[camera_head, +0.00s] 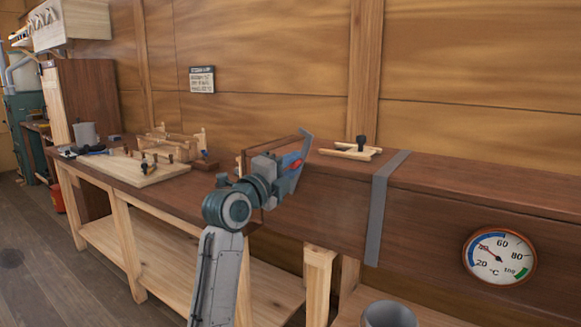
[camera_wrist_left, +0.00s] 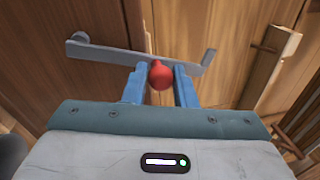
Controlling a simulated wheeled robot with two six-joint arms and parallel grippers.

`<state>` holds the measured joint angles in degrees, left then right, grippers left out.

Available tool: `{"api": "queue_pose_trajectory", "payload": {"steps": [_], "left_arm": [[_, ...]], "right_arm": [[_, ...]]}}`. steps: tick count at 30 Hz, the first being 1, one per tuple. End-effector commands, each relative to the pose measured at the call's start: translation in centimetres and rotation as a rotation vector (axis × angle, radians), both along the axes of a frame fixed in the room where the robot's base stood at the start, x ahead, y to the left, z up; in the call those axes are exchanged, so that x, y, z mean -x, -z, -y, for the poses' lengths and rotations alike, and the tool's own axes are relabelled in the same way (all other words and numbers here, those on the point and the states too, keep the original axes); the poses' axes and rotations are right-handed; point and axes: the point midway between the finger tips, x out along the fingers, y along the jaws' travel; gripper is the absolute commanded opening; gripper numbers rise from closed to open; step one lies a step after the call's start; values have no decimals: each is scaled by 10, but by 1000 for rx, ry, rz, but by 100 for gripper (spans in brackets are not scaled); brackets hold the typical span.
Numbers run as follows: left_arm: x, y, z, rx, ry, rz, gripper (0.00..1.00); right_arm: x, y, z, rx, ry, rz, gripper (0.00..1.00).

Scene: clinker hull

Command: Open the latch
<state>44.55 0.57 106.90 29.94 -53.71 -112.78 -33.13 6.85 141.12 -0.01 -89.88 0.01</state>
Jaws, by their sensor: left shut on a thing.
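The latch is a flat grey metal bar (camera_wrist_left: 115,52) across a wooden face in the left wrist view. Its left end sits on a round pivot, and its right end is bent up. It slants slightly down to the right. In the head view my left gripper (camera_head: 290,163) is at the left end of the long wooden chest (camera_head: 330,205) and hides most of that end. A grey bar end (camera_head: 305,134) sticks up beyond it.
A workbench (camera_head: 190,197) with a pale board (camera_head: 135,168) and small tools stands left of the chest. A grey strap (camera_head: 378,210) and a round thermometer (camera_head: 499,256) are on the chest front. A grey bucket (camera_head: 388,314) stands below. A wooden handle (camera_wrist_left: 270,55) is at right.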

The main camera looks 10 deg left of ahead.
Motion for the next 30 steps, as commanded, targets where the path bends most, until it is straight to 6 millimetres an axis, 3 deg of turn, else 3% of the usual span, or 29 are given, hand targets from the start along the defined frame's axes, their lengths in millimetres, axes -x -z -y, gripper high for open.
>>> {"api": "queue_pose_trajectory", "payload": {"steps": [2, 3, 6, 17, 30], "left_arm": [[0, 1, 0, 0, 0, -2, 0], [0, 1, 0, 0, 0, -2, 30], [0, 1, 0, 1, 0, -1, 46], [6, 2, -3, 0, -1, 1, 46], [79, 18, -36, -4, -3, 1, 46]], "right_arm": [[0, 0, 0, 0, 0, 0, 33], [0, 0, 0, 0, 0, 0, 33], [0, 0, 0, 0, 0, 0, 33], [0, 2, 0, -1, 0, 1, 33], [-8, 3, -8, -33, -13, 77, 33]]}}
